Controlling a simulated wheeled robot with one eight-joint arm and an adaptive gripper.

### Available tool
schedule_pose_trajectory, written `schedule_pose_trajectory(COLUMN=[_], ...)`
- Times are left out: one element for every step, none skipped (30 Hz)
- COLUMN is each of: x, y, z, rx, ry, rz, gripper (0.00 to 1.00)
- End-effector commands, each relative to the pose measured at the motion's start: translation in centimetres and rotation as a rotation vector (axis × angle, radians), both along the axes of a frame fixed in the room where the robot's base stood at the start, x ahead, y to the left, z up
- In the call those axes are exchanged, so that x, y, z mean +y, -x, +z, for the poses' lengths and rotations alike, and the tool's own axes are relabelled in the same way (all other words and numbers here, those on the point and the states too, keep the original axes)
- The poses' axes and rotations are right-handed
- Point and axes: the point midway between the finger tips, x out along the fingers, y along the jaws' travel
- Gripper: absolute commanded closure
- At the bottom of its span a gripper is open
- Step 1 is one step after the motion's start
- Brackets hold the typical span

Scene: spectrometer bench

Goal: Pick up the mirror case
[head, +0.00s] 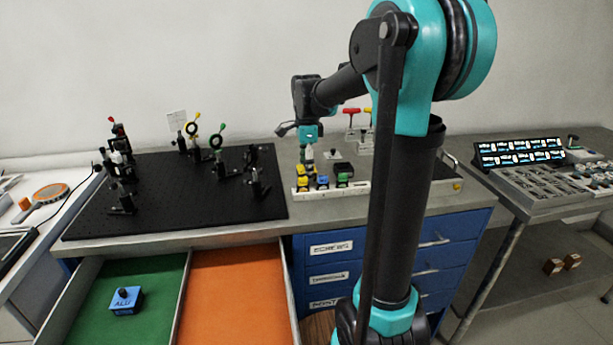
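A blue case with a black knob and the letters ALU (125,301) sits in the green left compartment of the open drawer. Small yellow (303,183), blue (322,182) and green (343,180) pieces with dark tops stand in a row behind a white numbered strip (330,191) on the bench. I cannot tell for certain which of these is the mirror case. My gripper (309,158) points down just above the yellow piece at the row's left end. Its fingers are too small to tell whether they are open or hold anything.
A black breadboard (190,212) with several optic mounts covers the bench's left part. The orange drawer compartment (235,295) is empty. Red and green-handled tools (352,111) stand behind the row. A side table at right carries trays (545,190). Two small wooden blocks (553,266) lie lower right.

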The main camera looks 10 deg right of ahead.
Motion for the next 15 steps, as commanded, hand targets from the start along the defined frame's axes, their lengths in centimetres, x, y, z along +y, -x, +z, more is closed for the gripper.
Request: schedule_pose_trajectory(x=[0.00,0.00,0.00,0.00,0.00,0.00,0.00,0.00,0.00,0.00,0.00,0.00,0.00,0.00,0.00], y=[0.00,0.00,0.01,0.00,0.01,0.01,0.00,0.00,0.01,0.01,0.01,0.01,0.01,0.01,0.00], z=[0.01,0.01,0.01,0.01,0.02,0.02,0.02,0.02,0.02,0.03,0.03,0.03,0.03,0.03,0.04], rx=[0.000,0.000,0.000,0.000,0.000,0.000,0.000,0.000,0.000,0.000,0.000,0.000,0.000,0.000,0.000], ry=[0.000,0.000,0.000,0.000,0.000,0.000,0.000,0.000,0.000,0.000,0.000,0.000,0.000,0.000,0.000], rz=[0.000,0.000,0.000,0.000,0.000,0.000,0.000,0.000,0.000,0.000,0.000,0.000,0.000,0.000,0.000], gripper=[0.45,0.49,0.54,0.57,0.61,0.66,0.70,0.73,0.78,0.78,0.78,0.78,0.78,0.78,0.78])
